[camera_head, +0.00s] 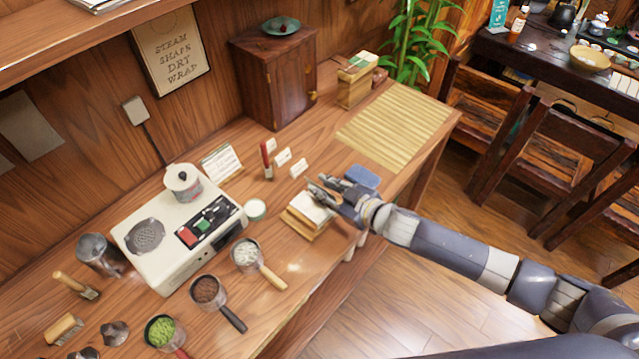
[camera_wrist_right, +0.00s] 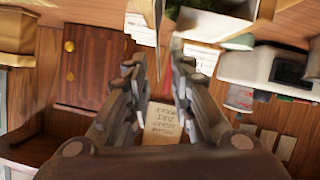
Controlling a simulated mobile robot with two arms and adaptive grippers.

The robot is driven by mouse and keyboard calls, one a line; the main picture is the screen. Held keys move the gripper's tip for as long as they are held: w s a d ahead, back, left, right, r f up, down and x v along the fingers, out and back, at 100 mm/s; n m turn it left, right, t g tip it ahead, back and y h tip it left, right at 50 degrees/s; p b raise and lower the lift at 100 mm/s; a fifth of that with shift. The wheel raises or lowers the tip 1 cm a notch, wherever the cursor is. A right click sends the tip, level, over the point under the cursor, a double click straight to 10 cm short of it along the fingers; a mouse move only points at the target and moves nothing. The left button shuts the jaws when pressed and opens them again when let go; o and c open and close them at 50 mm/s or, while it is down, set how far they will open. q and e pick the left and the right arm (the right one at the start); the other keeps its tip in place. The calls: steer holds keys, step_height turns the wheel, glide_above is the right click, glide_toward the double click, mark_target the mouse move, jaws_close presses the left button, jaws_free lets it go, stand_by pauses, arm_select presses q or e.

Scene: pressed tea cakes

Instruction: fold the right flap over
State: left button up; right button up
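My right gripper (camera_head: 322,187) reaches in from the right, just above a white wrapping paper (camera_head: 309,207) on a small wooden stand (camera_head: 296,222) near the table's front edge. Its fingers partly cover the paper, so I cannot tell how the right flap lies or whether they touch it. In the right wrist view the two fingers (camera_wrist_right: 157,62) stand apart with a gap between them. A thin pale edge (camera_wrist_right: 146,18) shows beyond the tips; I cannot tell whether it is a flap. My left gripper is not in view.
A blue pad (camera_head: 362,176) lies right behind the gripper. A bamboo mat (camera_head: 395,130) lies at the back right. A white steamer machine (camera_head: 165,240) stands left, with several handled cups in front. Small cards and a red-topped stamp (camera_head: 266,160) stand behind the stand.

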mark_target(313, 205)
steer(key=shift+x, duration=1.2)
jaws_close()
steer(key=shift+s+f, duration=0.1)
steer(key=shift+s+a+f+n+t+h+b, duration=0.25)
steer(key=shift+n+t+b, duration=0.1)
steer(key=shift+n+b, duration=0.25)
steer(key=shift+s+a+f+n+t+h+b, duration=0.15)
steer(key=shift+s+a+f+n+t+b, duration=0.15)
steer(key=shift+n+b, duration=0.25)
steer(key=shift+s+a+f+n+t+h+b, duration=0.1)
steer(key=shift+s+a+n+t+h+b, duration=0.1)
steer(key=shift+n+t+b, duration=0.4)
steer(key=shift+s+a+f+n+t+h+b, duration=0.15)
steer(key=shift+a+n+t+h+b, duration=0.1)
steer(key=shift+n+b, duration=0.6)
